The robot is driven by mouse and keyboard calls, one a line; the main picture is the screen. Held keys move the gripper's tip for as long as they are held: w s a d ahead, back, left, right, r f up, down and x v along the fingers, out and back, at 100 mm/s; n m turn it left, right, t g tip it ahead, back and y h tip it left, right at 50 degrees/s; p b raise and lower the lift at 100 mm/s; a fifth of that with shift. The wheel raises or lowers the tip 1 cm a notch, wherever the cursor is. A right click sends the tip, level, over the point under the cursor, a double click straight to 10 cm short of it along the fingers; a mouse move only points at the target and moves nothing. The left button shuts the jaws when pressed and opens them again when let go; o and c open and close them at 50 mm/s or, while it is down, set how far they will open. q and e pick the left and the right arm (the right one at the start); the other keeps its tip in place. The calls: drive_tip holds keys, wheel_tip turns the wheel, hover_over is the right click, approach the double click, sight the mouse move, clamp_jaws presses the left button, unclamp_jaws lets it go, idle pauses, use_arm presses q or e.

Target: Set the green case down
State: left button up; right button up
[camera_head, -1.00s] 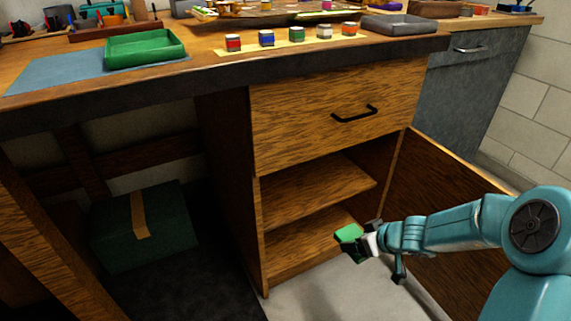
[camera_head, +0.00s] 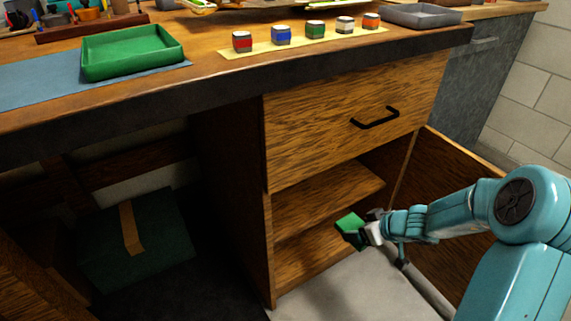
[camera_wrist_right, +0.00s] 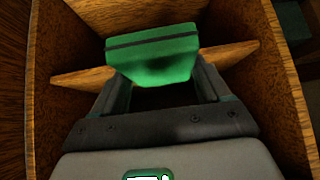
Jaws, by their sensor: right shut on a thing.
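The green case (camera_head: 350,224) is a small green box held in my right gripper (camera_head: 368,234), in front of the open lower cabinet. In the right wrist view the green case (camera_wrist_right: 153,55) sits between the two fingers of my right gripper (camera_wrist_right: 158,90), with a dark seam along its upper part. The gripper is shut on it. The case overlaps the cabinet's lower opening in the head view; I cannot tell whether it touches a surface. My left gripper is not in view.
The cabinet has an inner shelf (camera_head: 325,200) and a bottom board (camera_head: 310,255). Its door (camera_head: 450,185) stands open at right. A closed drawer (camera_head: 340,120) is above. A green tray (camera_head: 130,52) and several small jars stand on the worktop. A taped dark box (camera_head: 165,235) sits at left.

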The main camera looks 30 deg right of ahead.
drive_tip(key=shift+w, duration=0.2)
drive_tip(key=w+a+p, duration=0.1)
drive_tip(key=w+p, duration=0.1)
drive_tip(key=w, duration=0.3)
drive_tip(key=w+a+p, duration=0.1)
drive_tip(key=w+p, duration=0.1)
drive_tip(key=w, duration=0.4)
drive_tip(key=w+a+p, duration=0.1)
drive_tip(key=w+p, duration=0.1)
drive_tip(key=w, duration=0.4)
drive_tip(key=shift+r, duration=0.15)
drive_tip(key=shift+w+f, duration=0.2)
drive_tip(key=shift+f, duration=0.1)
wheel_tip(320, 180, down, 4)
drive_tip(key=shift+r+b, duration=0.2)
drive_tip(key=shift+b, duration=0.7)
drive_tip(key=shift+r, duration=0.15)
drive_tip(key=o, duration=1.1)
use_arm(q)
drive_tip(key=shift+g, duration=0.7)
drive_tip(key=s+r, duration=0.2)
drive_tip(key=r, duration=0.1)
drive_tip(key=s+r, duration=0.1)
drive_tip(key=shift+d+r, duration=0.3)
use_arm(e)
drive_tip(key=v, duration=1.2)
drive_tip(key=shift+d, duration=0.1)
